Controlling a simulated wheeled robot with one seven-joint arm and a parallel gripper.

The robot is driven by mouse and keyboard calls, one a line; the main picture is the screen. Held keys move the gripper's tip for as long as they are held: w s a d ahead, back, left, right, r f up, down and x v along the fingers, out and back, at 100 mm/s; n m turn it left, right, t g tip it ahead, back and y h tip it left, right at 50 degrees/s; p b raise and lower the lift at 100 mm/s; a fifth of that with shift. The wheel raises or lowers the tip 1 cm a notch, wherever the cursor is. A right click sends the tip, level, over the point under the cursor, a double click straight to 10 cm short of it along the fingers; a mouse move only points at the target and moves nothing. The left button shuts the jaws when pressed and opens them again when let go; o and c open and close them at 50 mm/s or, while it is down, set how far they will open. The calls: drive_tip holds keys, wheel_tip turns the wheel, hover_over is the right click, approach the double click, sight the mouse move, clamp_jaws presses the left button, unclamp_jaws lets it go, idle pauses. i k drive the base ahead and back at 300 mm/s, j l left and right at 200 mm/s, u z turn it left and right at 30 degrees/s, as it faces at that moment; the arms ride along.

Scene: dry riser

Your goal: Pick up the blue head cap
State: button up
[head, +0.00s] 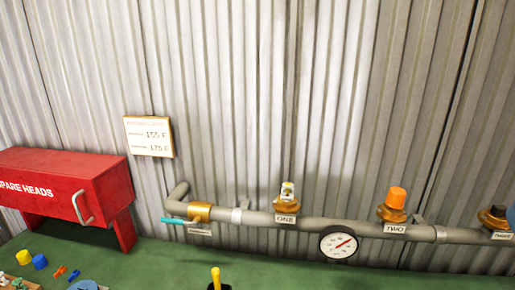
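A small blue cylinder (40,261), which looks like a cap, stands on the green bench at the lower left. It is beside a similar yellow cylinder (24,257). An orange cap (396,197) covers the head at label two. The head at label one (287,193) is uncapped, with a pale tip. My gripper is not in view.
A grey pipe (330,224) with a gauge (338,244) and a teal-handled valve (200,212) runs along the corrugated wall. A red box (70,180) overhangs the bench's left. Small orange and blue pieces (67,273) lie nearby. A yellow-topped object (215,277) stands at front.

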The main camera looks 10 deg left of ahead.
sight(40, 262)
drive_tip(key=k, duration=0.5)
drive_tip(key=k+u, duration=0.15)
drive_tip(key=u, duration=1.25)
drive_tip(key=l+u, duration=0.3)
drive_tip(key=i+l+u, duration=0.1)
drive_tip(key=l+u, duration=0.2)
drive_tip(key=i, duration=0.1)
drive_tip(key=k, duration=0.35)
drive_tip(key=j+z, duration=0.15)
drive_tip(key=z, duration=0.45)
drive_tip(key=i+j+z, duration=0.3)
drive_tip(key=j, duration=0.35)
drive_tip(key=i+j+z, duration=0.2)
drive_tip(key=j, duration=0.15)
drive_tip(key=i+j+z, duration=0.15)
drive_tip(key=j, duration=0.25)
